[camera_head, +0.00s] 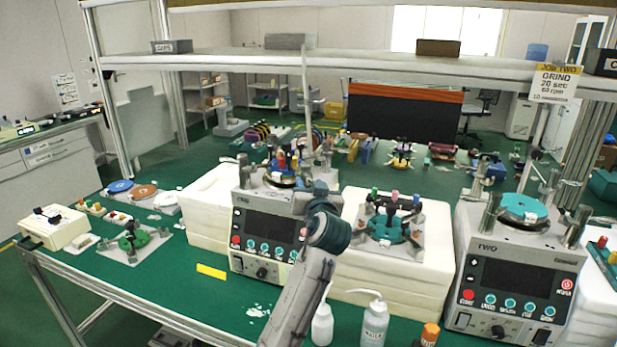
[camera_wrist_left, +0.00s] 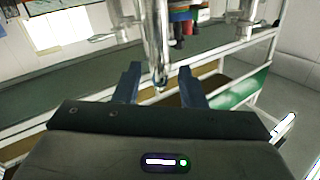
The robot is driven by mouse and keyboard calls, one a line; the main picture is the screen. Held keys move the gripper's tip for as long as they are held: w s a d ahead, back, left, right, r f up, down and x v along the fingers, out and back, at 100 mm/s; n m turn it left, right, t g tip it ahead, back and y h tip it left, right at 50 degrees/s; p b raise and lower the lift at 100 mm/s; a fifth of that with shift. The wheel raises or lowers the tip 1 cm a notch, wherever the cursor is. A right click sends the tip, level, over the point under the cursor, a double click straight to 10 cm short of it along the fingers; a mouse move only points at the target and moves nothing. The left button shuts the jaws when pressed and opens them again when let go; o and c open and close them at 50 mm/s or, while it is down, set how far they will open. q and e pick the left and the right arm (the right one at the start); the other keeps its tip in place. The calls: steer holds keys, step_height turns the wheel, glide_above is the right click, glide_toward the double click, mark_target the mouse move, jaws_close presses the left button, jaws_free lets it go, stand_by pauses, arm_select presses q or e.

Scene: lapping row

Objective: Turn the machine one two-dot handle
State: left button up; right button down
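I cannot tell contact. No handle dots are readable. My right gripper is not in view.
Machine two (camera_head: 515,265) stands at the right. A white block with a teal fixture (camera_head: 388,228) lies between the machines. White bottles (camera_head: 374,322) and an orange-capped one stand at the front edge. A shelf (camera_head: 350,62) spans above.

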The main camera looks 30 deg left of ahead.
mark_target(305, 176)
arm_select(q)
steer(key=shift+x, duration=1.35)
jaws_close()
